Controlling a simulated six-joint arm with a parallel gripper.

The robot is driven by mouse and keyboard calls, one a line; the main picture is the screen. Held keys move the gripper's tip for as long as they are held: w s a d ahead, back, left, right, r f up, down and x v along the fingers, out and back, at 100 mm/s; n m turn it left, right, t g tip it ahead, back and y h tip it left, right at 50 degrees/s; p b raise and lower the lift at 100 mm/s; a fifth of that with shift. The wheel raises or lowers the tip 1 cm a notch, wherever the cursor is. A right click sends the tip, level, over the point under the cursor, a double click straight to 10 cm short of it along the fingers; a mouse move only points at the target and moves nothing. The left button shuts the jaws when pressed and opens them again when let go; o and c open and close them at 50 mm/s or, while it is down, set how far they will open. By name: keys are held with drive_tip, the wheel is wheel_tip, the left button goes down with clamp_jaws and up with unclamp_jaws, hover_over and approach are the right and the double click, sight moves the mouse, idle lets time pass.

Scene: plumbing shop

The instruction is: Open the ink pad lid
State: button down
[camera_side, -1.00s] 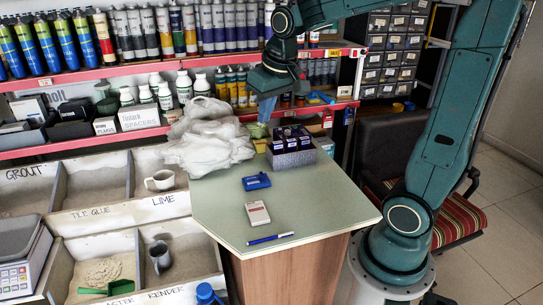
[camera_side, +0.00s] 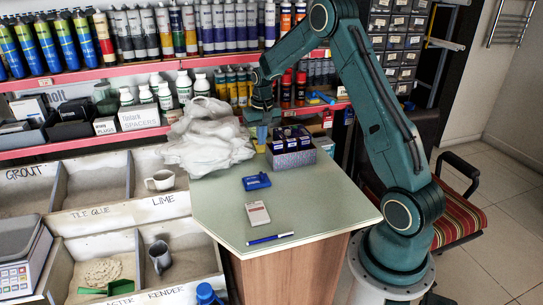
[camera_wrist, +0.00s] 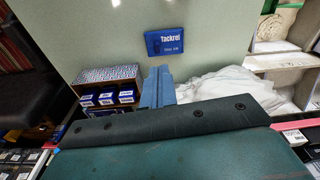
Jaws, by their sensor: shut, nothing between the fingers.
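The ink pad (camera_side: 256,181) is a small flat blue case lying on the pale green counter top (camera_side: 225,215). In the wrist view the ink pad (camera_wrist: 165,42) shows white lettering on its top and looks closed. My gripper (camera_side: 261,140) is at the back of the counter, above the surface and behind the ink pad. In the wrist view its blue fingers (camera_wrist: 157,80) are together and empty, apart from the ink pad.
A patterned box of small dark blue packs (camera_side: 291,150) stands right of my gripper, with crumpled whitish bags (camera_side: 208,140) to its left. A white pack (camera_side: 257,213) and a blue pen (camera_side: 270,239) lie in front of the ink pad.

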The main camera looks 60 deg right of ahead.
drive_tip(key=m, duration=0.1)
hover_over(252, 181)
drive_tip(key=s+d, duration=0.5)
wheel_tip(252, 181, down, 9)
drive_tip(key=shift+r+g, duration=0.15)
drive_tip(key=shift+g, duration=0.15)
drive_tip(key=shift+f, duration=0.2)
drive_tip(key=shift+f, duration=4.4)
drive_tip(key=shift+w+a+f, duration=0.1)
drive_tip(key=shift+w+a, duration=2.45)
drive_tip(key=shift+a, duration=0.15)
drive_tip(key=shift+s+d, duration=0.15)
drive_tip(key=shift+r, duration=0.2)
drive_tip(key=shift+w+r, duration=0.2)
drive_tip(key=shift+r, duration=3.35)
